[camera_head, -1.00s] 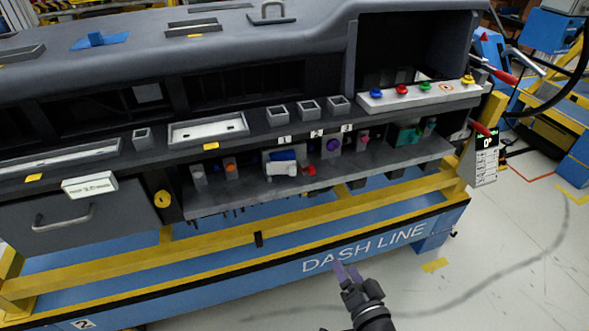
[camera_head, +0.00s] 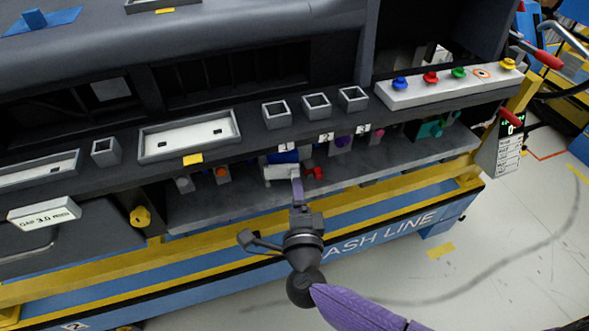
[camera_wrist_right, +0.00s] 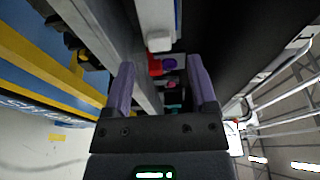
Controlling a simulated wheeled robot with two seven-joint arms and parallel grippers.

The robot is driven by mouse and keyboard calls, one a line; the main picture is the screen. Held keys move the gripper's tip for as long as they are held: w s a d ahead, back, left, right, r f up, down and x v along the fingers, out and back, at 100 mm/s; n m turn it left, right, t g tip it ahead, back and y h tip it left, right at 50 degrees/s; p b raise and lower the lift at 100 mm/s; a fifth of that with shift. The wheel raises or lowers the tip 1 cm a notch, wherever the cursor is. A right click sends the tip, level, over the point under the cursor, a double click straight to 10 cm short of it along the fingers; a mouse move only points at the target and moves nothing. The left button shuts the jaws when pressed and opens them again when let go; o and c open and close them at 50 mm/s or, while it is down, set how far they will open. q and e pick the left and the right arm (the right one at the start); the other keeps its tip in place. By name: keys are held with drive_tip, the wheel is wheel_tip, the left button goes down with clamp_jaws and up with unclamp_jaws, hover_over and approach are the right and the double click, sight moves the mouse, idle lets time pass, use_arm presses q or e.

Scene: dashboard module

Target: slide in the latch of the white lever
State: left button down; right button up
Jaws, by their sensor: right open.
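The white lever (camera_head: 281,172) sits on the grey lower shelf (camera_head: 222,208) below the label "1", with a blue part (camera_head: 285,156) behind it and a red piece (camera_head: 315,174) at its right. My right gripper (camera_head: 297,183) is at the lever's front right and overlaps it in the head view. In the right wrist view the jaws (camera_wrist_right: 161,64) are apart, and a white block end (camera_wrist_right: 159,41) and the red piece (camera_wrist_right: 155,65) show in line with the gap. Whether a finger touches the lever cannot be told. The latch cannot be made out clearly. My left gripper is out of view.
An orange knob (camera_head: 222,173) stands left of the lever; purple (camera_head: 342,141) and pink (camera_head: 377,133) knobs stand right. The shelf overhang (camera_head: 245,139) is close above. A yellow rail (camera_head: 370,197) runs below.

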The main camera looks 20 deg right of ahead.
sight(295, 175)
drive_tip(key=b+x, duration=0.1)
drive_tip(key=x, duration=0.3)
drive_tip(key=shift+w+d+f, duration=0.1)
drive_tip(key=shift+w+d, duration=0.05)
drive_tip(key=shift+w, duration=0.15)
drive_tip(key=shift+w+d, duration=0.1)
drive_tip(key=shift+w, duration=0.5)
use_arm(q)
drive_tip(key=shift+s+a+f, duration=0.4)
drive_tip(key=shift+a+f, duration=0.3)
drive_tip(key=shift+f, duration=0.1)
